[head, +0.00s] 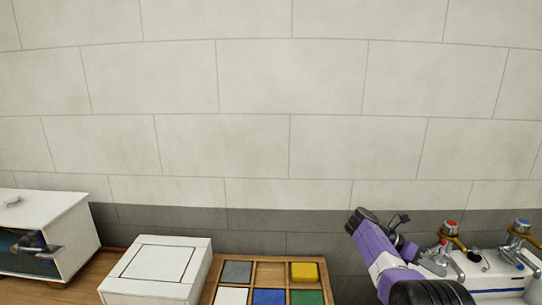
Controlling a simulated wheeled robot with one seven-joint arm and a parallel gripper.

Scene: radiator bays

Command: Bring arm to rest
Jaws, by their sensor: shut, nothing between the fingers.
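My arm shows at the lower right of the head view, with purple and white links and black joints. It is bent, and its upper black joint is in front of the dark grey band of the wall. I cannot make out my gripper or its fingertips. A small dark part shows just right of the upper links, but I cannot tell what it is.
A wooden tray (325,284) holds coloured blocks, including a yellow block (304,272). Left of it stand a white box (158,263) and a white cabinet (72,233). Brass taps with a red knob (450,227) and a blue knob (521,225) stand right of my arm.

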